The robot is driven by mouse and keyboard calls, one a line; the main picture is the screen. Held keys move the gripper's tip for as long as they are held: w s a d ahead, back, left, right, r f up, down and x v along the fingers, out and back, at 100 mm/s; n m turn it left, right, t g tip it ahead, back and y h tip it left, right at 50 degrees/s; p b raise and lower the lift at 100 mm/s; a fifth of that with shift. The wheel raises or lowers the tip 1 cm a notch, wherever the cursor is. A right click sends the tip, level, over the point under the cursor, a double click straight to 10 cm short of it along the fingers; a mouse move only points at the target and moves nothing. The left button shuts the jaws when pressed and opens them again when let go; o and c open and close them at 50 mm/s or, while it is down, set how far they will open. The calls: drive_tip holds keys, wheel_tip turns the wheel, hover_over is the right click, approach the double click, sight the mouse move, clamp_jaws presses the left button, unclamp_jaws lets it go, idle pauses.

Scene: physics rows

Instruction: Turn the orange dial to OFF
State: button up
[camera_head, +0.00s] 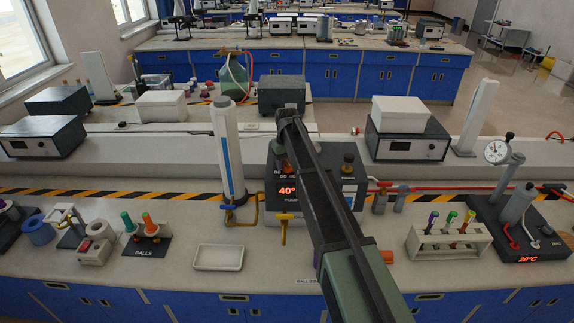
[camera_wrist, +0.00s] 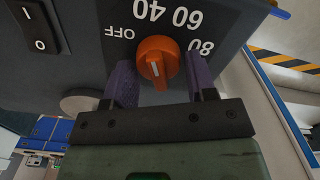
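The orange dial (camera_wrist: 158,60) sits on the dark front panel (camera_wrist: 85,50) in the wrist view. White labels OFF, 40, 60 and 80 ring it and look upside down. A short pale mark shows on the knob, but I cannot tell which label it points at. My gripper (camera_wrist: 161,64) is open, with one purple finger on each side of the dial. Gaps show between the fingers and the knob.
A rocker switch (camera_wrist: 36,28) marked I and O is near the dial. In the head view a white column (camera_head: 228,150) and yellow pipe stand left of the unit. A white tray (camera_head: 218,257) and a tube rack (camera_head: 448,240) flank it at the front.

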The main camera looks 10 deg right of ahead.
drive_tip(key=c, duration=0.5)
drive_tip(key=shift+c, duration=0.2)
drive_tip(key=shift+n, duration=0.4)
drive_tip(key=n, duration=0.3)
drive_tip(key=shift+s+a+n, duration=0.1)
drive_tip(key=shift+a+n, duration=0.05)
drive_tip(key=shift+n, duration=0.15)
drive_tip(key=shift+s+a+n, duration=0.1)
drive_tip(key=shift+n, duration=2.2)
drive_tip(key=o, duration=0.8)
drive_tip(key=shift+o, duration=0.2)
